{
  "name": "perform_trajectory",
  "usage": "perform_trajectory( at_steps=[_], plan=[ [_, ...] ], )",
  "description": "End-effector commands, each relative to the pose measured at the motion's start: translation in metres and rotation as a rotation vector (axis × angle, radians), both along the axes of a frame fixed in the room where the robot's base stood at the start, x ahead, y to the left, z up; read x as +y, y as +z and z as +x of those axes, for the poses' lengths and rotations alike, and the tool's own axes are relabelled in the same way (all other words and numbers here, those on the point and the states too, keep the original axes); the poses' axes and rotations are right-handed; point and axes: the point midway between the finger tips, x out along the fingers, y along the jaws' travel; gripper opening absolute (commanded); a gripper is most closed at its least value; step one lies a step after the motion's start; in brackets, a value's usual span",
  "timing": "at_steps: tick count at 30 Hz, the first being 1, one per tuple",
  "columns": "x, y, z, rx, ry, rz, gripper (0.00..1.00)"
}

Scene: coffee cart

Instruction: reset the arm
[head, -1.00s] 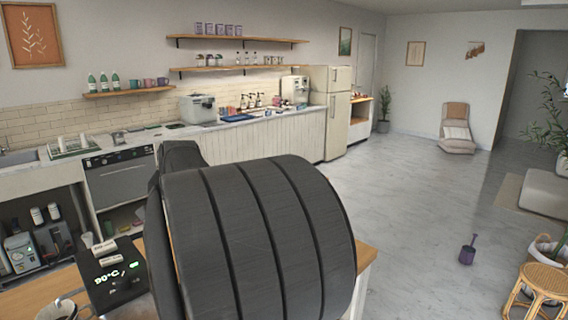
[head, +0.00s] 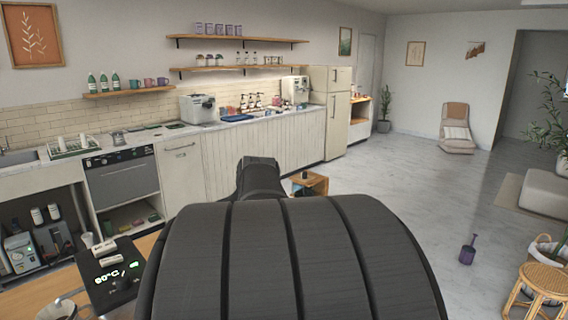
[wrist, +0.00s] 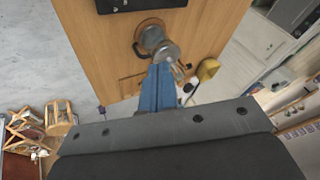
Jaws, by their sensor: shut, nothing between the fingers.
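My gripper (wrist: 158,72) shows in the wrist view as blue fingers held together and empty, pointing at the wooden counter (wrist: 195,22). Beyond the fingertips, a metal vessel with a handle (wrist: 165,50) stands on the counter. I cannot tell whether the fingers touch it; they overlap it in the picture. In the head view, dark ribbed links of my arm fill the bottom middle and hide much of the counter; the gripper is not visible there.
A black device with a lit 90°C display (head: 112,275) and a glass vessel (head: 60,308) stand at the lower left. A yellow object (wrist: 208,70) lies near the counter edge in the wrist view. A long back counter (head: 245,150) runs along the wall. Floor at right is mostly open.

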Motion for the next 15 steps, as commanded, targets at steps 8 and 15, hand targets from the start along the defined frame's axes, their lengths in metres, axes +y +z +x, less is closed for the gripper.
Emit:
perform_trajectory(
  at_steps=[8,15],
  plan=[
    [-0.051,-0.013,-0.021,0.038,-0.095,-0.013,0.00],
    [-0.092,-0.025,-0.045,0.074,-0.175,-0.020,0.00]
  ],
)
